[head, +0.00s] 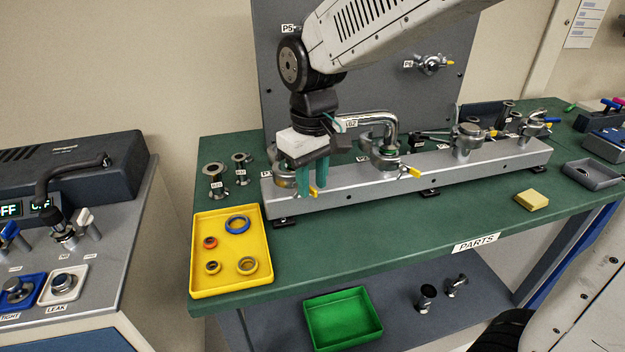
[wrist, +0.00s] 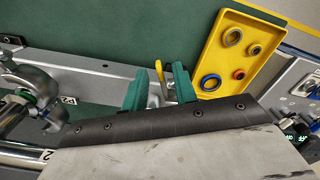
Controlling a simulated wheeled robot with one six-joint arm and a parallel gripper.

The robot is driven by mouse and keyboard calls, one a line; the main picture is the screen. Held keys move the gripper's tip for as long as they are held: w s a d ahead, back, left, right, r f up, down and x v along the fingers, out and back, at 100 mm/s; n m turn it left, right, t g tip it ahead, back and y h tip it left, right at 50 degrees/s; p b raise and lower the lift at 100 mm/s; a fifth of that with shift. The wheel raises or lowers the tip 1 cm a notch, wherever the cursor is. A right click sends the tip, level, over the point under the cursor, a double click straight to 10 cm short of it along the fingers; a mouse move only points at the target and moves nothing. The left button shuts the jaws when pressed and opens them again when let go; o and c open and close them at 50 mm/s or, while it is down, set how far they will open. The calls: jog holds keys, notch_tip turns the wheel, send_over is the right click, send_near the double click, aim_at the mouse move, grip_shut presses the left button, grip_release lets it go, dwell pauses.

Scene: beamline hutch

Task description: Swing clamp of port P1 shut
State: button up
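My gripper (head: 311,187) points down at the left end of the grey rail, with its teal fingers apart. In the wrist view my gripper (wrist: 160,90) also shows a gap between the fingers. The clamp (head: 285,181) of the leftmost port is metal and partly hidden behind my gripper; its own label is mostly covered. Its yellow-tipped lever (head: 313,191) shows at the fingertips. In the wrist view the yellow lever (wrist: 160,72) lies in the gap between the fingers, and I see no clear grip on it. Whether the clamp is open or shut is hidden.
The port to the right carries a curved metal elbow (head: 384,122) and a clamp with a yellow tab (head: 413,172). A yellow tray (head: 228,283) with several rings lies in front on the left. Loose flanged fittings (head: 215,180) stand behind it. A yellow block (head: 531,199) lies at right.

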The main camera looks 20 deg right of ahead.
jog(key=shift+f, duration=0.3)
grip_shut()
